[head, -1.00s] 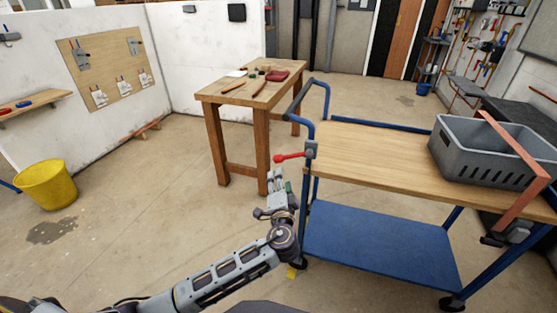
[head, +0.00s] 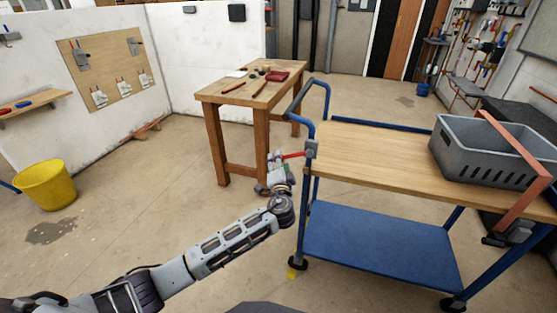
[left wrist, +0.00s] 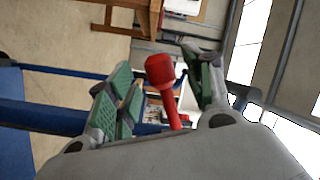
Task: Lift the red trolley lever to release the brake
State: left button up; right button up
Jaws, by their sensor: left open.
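The red lever (head: 293,155) sticks out to the left from a grey bracket (head: 311,149) on the near left corner of the trolley (head: 360,150). My left gripper (head: 277,160) is at the lever's free end, its fingers partly covering the red knob in the head view. In the left wrist view, the red knob and shaft (left wrist: 161,72) stand between the two green-padded fingers of the open gripper (left wrist: 158,75). Gaps show on both sides of the knob, though contact deeper in the jaws cannot be told.
A grey crate (head: 455,160) stands on the trolley's wooden top, with a blue shelf (head: 380,245) below. A blue push handle (head: 326,98) rises at the left end. A wooden table (head: 225,92) with tools stands behind my gripper. Open floor lies left, beside a yellow bucket (head: 45,185).

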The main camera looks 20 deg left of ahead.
pick_arm(q)
jog(key=shift+x, duration=1.55)
grip_shut()
